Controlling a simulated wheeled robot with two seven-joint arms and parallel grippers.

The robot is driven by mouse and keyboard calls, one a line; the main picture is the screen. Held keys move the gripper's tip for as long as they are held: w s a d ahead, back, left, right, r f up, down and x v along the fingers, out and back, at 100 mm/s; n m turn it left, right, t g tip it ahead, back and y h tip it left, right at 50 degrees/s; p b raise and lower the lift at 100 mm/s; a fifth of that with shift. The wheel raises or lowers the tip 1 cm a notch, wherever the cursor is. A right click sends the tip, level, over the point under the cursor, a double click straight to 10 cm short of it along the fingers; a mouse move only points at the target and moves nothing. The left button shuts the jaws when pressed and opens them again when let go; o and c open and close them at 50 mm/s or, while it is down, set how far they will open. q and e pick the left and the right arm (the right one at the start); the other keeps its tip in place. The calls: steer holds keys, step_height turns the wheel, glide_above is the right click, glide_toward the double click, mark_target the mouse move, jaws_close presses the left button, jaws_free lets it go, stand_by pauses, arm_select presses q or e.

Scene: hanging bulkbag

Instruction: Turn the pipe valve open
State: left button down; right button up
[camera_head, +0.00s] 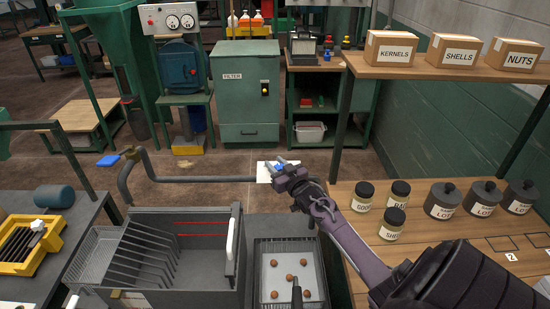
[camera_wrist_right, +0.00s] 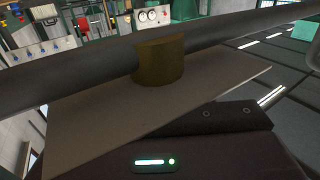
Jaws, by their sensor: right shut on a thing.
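A dark pipe (camera_head: 205,179) runs level from a bend at the left to the middle of the head view. A small blue valve handle (camera_head: 281,166) shows at its right end. My right gripper (camera_head: 286,171) is at this handle and shut on it; the fingers partly hide the handle and the valve body. In the right wrist view the dark pipe (camera_wrist_right: 60,84) crosses the picture, with a brass-coloured round fitting (camera_wrist_right: 161,63) on it. The blue handle cannot be made out there. My left gripper is not in view.
A grey slotted bin (camera_head: 180,298) and a tray (camera_head: 262,250) with several brown balls stand in front. A wooden shelf (camera_head: 365,272) with jars is at the right. A green filter cabinet (camera_head: 240,105) stands behind, across open floor.

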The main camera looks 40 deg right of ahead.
steer(key=m+h, duration=0.2)
steer(key=h, duration=0.1)
steer(key=shift+g, duration=0.4)
steer(key=shift+s+d+m+g+h+b, duration=0.15)
steer(key=shift+m+g+h+b, duration=0.4)
steer(key=shift+m+g+h, duration=0.6)
steer(key=shift+s+d+m+g+h+b, duration=0.1)
steer(key=shift+d+m+g+h+b, duration=0.15)
steer(key=shift+m+g+h+b, duration=0.9)
steer(key=shift+s+d+m+g+h, duration=0.15)
steer(key=shift+m+g+h, duration=0.5)
steer(key=shift+h, duration=0.95)
steer(key=shift+d+m, duration=0.1)
steer(key=shift+m, duration=0.25)
steer(key=shift+r, duration=0.1)
steer(key=o, duration=1)
